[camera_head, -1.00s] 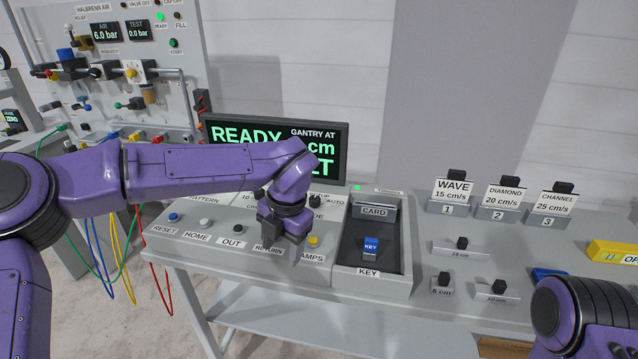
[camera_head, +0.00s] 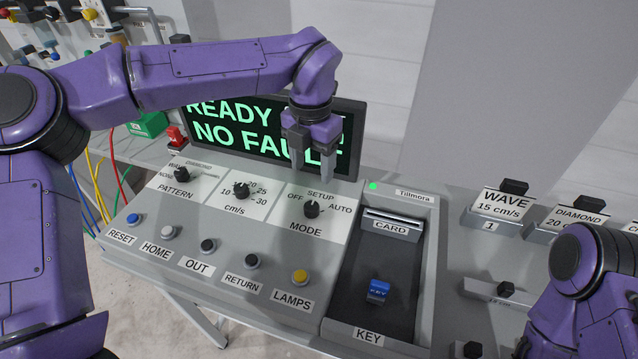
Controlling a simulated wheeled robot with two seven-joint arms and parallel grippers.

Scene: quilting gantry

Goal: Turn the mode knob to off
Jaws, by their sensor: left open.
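The mode knob (camera_head: 311,209) is a small black knob on a white plate marked OFF at left, SETUP at top and AUTO at right, above the word MODE. Its pointer is too small to read surely; it seems to point upward, near SETUP. My left gripper (camera_head: 312,174) is open and empty, with its fingers pointing down. It hangs above and just behind the knob in the picture, apart from it, in front of the screen. My right gripper is out of view; only part of my right arm shows at the lower right.
The screen (camera_head: 222,134) behind reads READY and NO FAULT, partly covered by my left gripper. Left of the mode knob are the cm/s knob (camera_head: 241,191) and pattern knob (camera_head: 182,174). Several buttons, including yellow LAMPS (camera_head: 300,277), line the front. A key tray (camera_head: 428,250) is at right.

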